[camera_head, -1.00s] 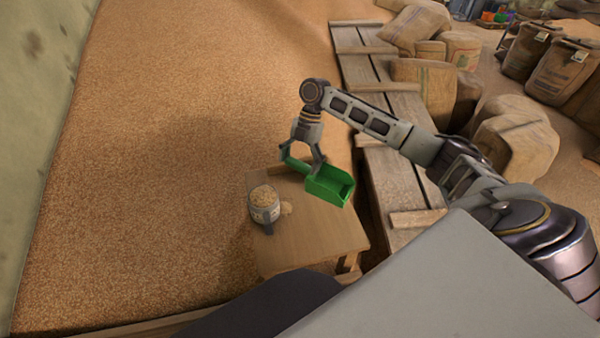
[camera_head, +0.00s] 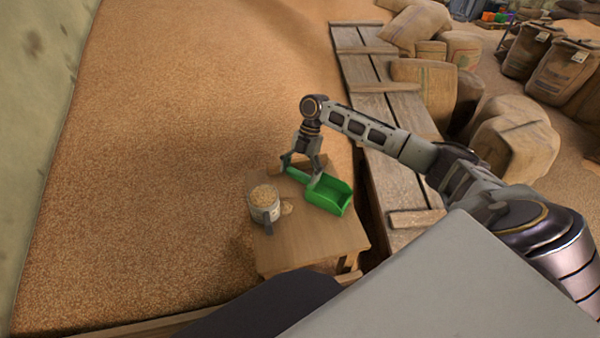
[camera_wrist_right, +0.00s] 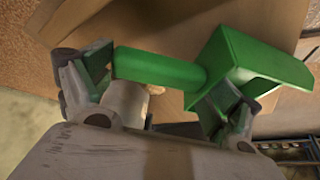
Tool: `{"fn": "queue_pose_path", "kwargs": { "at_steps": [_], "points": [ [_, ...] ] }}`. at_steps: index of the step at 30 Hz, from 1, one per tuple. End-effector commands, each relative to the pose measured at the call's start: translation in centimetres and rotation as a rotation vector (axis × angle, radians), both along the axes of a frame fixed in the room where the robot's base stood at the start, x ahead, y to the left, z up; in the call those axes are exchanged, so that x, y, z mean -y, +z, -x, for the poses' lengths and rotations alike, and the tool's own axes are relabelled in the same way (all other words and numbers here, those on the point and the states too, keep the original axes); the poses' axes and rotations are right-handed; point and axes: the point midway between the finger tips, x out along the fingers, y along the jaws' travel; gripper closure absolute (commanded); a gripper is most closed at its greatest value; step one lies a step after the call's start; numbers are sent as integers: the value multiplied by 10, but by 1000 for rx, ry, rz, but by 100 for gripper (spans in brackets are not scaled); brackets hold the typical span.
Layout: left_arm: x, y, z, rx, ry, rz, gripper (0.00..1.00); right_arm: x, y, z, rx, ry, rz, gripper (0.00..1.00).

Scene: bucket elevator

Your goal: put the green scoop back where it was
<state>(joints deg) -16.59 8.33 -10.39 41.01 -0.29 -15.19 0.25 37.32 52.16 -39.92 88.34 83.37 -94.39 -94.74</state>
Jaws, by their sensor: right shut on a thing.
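The green scoop (camera_head: 327,194) is at the back right of a small wooden table (camera_head: 300,243), its open end toward the right. My right gripper (camera_head: 301,171) is shut on the scoop's handle from above. In the right wrist view, the green handle (camera_wrist_right: 160,68) lies between the two fingers of my right gripper (camera_wrist_right: 160,85), with the scoop's bowl (camera_wrist_right: 240,65) to the right. I cannot tell whether the scoop touches the table top. My left gripper is not in view.
A cup full of grain (camera_head: 264,205) stands on the table left of the scoop, with a little spilled grain (camera_head: 287,208) beside it. A bed of grain (camera_head: 190,140) spreads behind and left. A plank walkway (camera_head: 385,150) and sacks (camera_head: 515,138) are to the right.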

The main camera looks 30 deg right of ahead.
Motion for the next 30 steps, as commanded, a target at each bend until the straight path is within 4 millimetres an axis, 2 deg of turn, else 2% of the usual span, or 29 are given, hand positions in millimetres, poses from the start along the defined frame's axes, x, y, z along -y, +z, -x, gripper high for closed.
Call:
{"fn": "queue_pose_path", "kwargs": {
  "at_steps": [3, 4, 6, 20, 26, 30],
  "points": [
    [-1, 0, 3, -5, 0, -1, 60, 0, -2, 0, 0, 0, 0, 43],
    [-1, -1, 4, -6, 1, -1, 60, 0, -2, 0, 0, 0, 0, 6],
    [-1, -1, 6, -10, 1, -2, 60, 0, -2, 0, 0, 0, 0, 0],
    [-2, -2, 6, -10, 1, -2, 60, 0, 1, 0, 1, 1, -1, 0],
    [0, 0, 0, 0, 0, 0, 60, 4, 13, -3, 1, 0, 0, 0],
    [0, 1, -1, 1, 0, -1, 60, 10, 28, -6, 2, -1, 0, 0]
  ]
}}
